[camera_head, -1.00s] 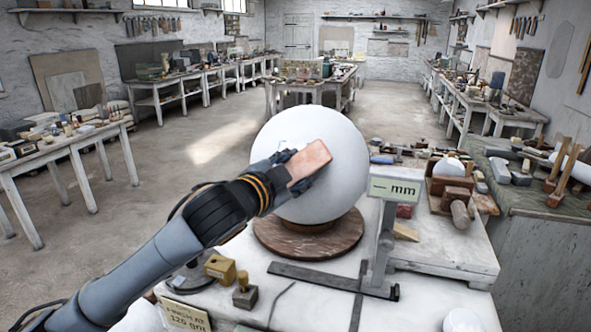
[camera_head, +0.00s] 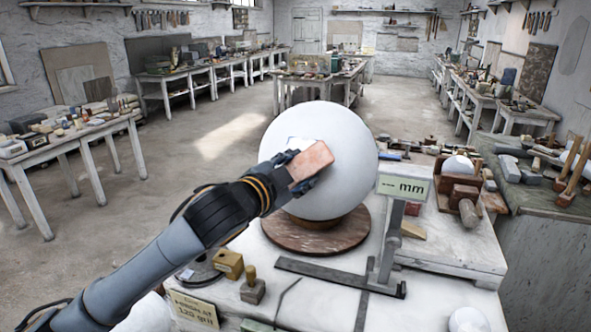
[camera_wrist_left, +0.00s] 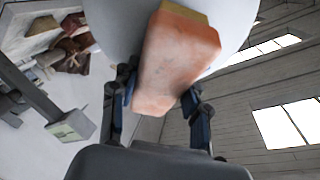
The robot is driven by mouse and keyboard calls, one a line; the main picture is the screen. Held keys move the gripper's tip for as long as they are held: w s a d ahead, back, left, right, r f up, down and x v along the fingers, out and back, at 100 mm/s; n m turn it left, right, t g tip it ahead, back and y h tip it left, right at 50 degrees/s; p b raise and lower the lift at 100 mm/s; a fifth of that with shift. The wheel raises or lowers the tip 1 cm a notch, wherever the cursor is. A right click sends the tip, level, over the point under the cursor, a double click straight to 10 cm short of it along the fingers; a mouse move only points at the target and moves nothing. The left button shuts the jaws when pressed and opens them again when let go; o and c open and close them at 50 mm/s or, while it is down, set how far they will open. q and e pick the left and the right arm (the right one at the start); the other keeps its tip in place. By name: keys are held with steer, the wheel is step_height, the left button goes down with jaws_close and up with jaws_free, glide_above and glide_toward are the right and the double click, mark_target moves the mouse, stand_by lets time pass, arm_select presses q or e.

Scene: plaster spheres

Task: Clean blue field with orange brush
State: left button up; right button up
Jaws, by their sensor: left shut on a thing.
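A large white plaster sphere (camera_head: 345,150) rests on a round brown wooden base (camera_head: 300,236) on the bench. It also fills the top of the left wrist view (camera_wrist_left: 120,25). My left gripper (camera_head: 302,172) is shut on a pinkish-orange block (camera_head: 312,160), which looks like a sanding block rather than a brush. In the left wrist view the block (camera_wrist_left: 175,60) sits between the two fingers, with a yellowish layer at its far end against the sphere. The block and fingers hide part of the surface. My right gripper is not in view.
A gauge stand with a "mm" sign (camera_head: 403,187) stands close right of the sphere. A yellow block (camera_head: 229,264) and a small stamp-like tool (camera_head: 252,286) lie at front left. The floor to the left is open.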

mark_target(312, 161)
arm_select(q)
steer(key=shift+w+d+r+p, duration=0.1)
steer(key=shift+d+r+p, duration=0.45)
steer(key=shift+d, duration=0.2)
steer(key=shift+d+r+p, duration=0.45)
steer(key=shift+d+r, duration=0.15)
steer(key=shift+d, duration=0.15)
steer(key=shift+f, duration=0.1)
steer(key=shift+a+f+b, duration=0.15)
steer(key=shift+a+f, duration=0.15)
steer(key=shift+a, duration=0.2)
steer(key=shift+a+f+b, duration=0.15)
steer(key=shift+a+f, duration=0.15)
steer(key=shift+a, duration=0.2)
steer(key=shift+a+f, duration=0.4)
steer(key=shift+f, duration=0.05)
steer(key=shift+a+f, duration=0.2)
steer(key=shift+a, duration=0.25)
steer(key=shift+d+r+p, duration=0.5)
steer(key=shift+d+r, duration=0.15)
steer(key=shift+d, duration=0.15)
steer(key=shift+d+r+p, duration=0.7)
steer(key=shift+d, duration=0.35)
